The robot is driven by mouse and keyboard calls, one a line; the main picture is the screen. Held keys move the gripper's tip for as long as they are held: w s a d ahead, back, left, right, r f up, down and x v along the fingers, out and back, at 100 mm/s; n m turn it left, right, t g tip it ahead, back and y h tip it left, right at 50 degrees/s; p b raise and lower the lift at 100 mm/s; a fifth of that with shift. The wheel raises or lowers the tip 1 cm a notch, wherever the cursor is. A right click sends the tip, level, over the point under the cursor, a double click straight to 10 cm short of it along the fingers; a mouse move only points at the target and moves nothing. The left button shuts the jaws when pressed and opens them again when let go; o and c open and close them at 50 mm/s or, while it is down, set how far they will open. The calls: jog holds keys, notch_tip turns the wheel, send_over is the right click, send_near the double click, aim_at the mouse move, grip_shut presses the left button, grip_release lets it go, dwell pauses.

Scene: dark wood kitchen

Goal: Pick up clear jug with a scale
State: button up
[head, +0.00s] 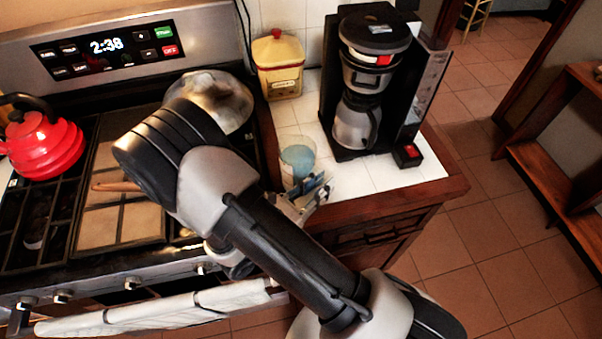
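The clear jug (297,158) stands on the white tiled counter, just right of the stove and left of the coffee maker. It looks see-through with a bluish tint low down; a scale on it is too small to make out. My gripper (322,190) is at the counter's front edge, just in front of and slightly right of the jug. In the picture it overlaps the jug's lower part, and I cannot tell whether they touch. My arm hides part of the gripper, and its finger opening is too small to judge.
A black coffee maker (375,75) with a metal carafe (355,122) stands right of the jug. A yellow canister (278,68) is behind it. A pan (222,98) and a red kettle (42,143) are on the stove. Bare tiles (385,177) lie at the counter's front right.

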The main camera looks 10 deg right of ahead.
jog(key=shift+w+d, duration=0.25)
jog(key=shift+d, duration=0.1)
grip_shut()
dwell(0.6)
